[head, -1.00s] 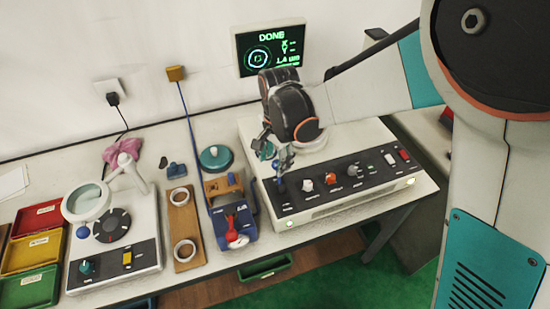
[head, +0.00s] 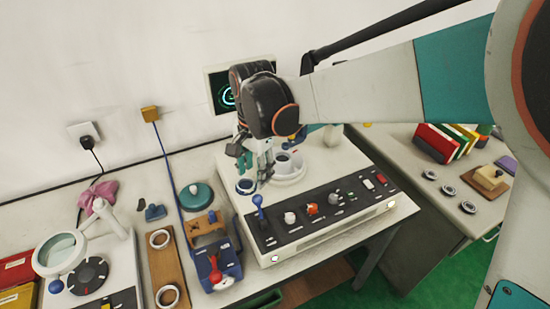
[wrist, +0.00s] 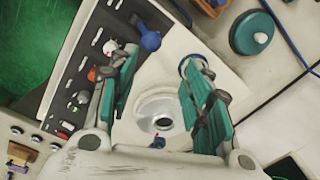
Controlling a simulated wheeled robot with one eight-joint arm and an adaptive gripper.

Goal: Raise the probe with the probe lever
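The probe lever (head: 258,203), a dark stem with a blue ball knob, stands at the left end of the tester's dark control panel. I cannot make out the probe's tip clearly.
A blue-rimmed ring-shaped seat (head: 246,187) lies on the tester's top close to the lever. A white knob (head: 290,218) and an orange knob (head: 312,210) stand along the panel. My arm partly hides the screen (head: 222,93). A blue fixture with a red lever (head: 216,272) stands to the left.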

